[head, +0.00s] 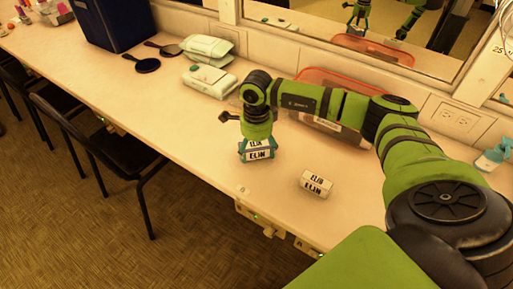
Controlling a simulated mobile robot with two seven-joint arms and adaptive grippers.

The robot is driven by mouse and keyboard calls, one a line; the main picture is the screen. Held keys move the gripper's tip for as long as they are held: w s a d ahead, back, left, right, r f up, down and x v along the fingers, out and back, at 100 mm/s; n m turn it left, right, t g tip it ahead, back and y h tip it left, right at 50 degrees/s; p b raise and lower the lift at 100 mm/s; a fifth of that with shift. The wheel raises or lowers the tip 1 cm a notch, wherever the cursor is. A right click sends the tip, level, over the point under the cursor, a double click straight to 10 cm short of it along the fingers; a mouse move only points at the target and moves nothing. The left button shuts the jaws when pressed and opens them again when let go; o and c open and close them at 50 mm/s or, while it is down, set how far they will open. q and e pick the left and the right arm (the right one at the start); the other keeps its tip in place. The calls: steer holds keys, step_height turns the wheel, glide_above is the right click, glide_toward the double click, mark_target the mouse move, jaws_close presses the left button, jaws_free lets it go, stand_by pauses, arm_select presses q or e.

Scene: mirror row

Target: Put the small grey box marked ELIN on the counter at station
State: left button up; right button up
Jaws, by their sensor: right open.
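A small box marked ELIN (258,154) is on the counter (220,158), directly under my right gripper (258,146). The teal fingers are open and around or just above this box; I cannot tell if they touch it. A second small pale box marked ELIN (316,184) lies on the counter to the right, apart from the gripper. My left gripper is not in view.
Wipe packs (207,80), a black hand mirror (146,64) and a dark blue bin (110,22) stand to the left. A reddish clear tray (345,84) is behind my arm, below the wall mirror (300,50). A spray bottle (493,157) is at right. Black chairs (110,150) line the front.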

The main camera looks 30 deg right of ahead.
mark_target(257, 146)
step_height(257, 146, up, 11)
steer(key=shift+f+b, duration=0.15)
steer(key=shift+b, duration=0.95)
steer(key=shift+r, duration=0.7)
steer(key=shift+s, duration=0.1)
